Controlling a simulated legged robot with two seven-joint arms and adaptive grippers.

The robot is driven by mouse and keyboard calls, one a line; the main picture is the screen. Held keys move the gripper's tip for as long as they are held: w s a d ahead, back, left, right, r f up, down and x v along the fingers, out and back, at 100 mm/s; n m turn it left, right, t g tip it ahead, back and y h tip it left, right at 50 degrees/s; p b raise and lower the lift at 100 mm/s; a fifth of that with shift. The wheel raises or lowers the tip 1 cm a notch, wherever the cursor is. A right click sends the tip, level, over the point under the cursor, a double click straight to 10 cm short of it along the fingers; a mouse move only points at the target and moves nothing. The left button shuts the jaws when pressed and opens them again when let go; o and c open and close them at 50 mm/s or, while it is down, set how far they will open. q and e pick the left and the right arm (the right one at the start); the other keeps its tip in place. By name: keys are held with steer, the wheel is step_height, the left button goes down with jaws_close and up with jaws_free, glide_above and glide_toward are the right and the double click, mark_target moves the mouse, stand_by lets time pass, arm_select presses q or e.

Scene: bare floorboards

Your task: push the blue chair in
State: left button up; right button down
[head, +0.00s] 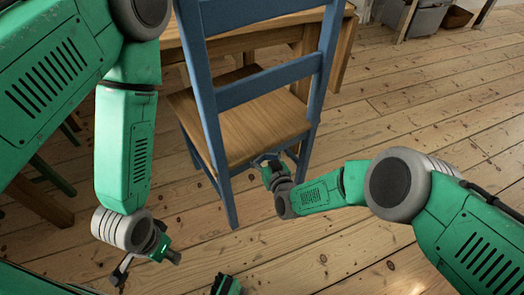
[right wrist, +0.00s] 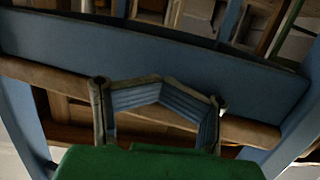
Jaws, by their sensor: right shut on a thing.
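The blue chair (head: 268,83) stands upright in the middle of the head view, with a blue frame and a wooden seat. Its back is toward me and its seat faces the wooden table (head: 255,40). My right gripper (head: 268,159) is at the back edge of the seat, low between the back posts, and is shut on the chair. In the right wrist view its fingers (right wrist: 160,95) lie in front of a broad blue board of the chair (right wrist: 150,50); the exact contact is hard to see. My left gripper (head: 147,266) hangs open and empty over the floor, left of the chair.
The table stands just beyond the chair, its legs close to the seat. Another dark wooden piece with a green leg (head: 52,176) is at the left. A grey bin (head: 427,18) and a basket (head: 457,17) stand at the back right. The floorboards at right are clear.

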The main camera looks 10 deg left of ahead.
mark_target(249, 163)
steer(key=shift+w+r, duration=0.15)
steer(key=shift+r, duration=0.1)
steer(key=shift+s+a+p, duration=0.2)
steer(key=shift+s+p, duration=0.1)
steer(key=shift+s, duration=0.25)
steer(key=shift+s+a+p, duration=0.2)
steer(key=shift+s+p, duration=0.05)
steer(key=shift+s, duration=0.3)
steer(key=shift+s+a+f+p, duration=0.1)
steer(key=shift+s+a+p, duration=0.1)
steer(key=shift+s, duration=0.5)
steer(key=shift+s+a+p, duration=0.15)
steer(key=shift+s+p, duration=0.1)
steer(key=shift+s, duration=0.4)
steer(key=shift+s+a+f+p, duration=0.1)
steer(key=shift+s+a+p, duration=0.1)
steer(key=shift+s, duration=0.5)
steer(key=shift+w+a+f+b, duration=0.1)
steer(key=shift+w+a+b, duration=0.1)
steer(key=shift+w+b, duration=0.3)
steer(key=b+x, duration=0.3)
steer(key=shift+r, duration=0.45)
steer(key=shift+w+a+r+b, duration=0.15)
steer(key=shift+w+a+b, duration=0.35)
steer(key=shift+w, duration=0.45)
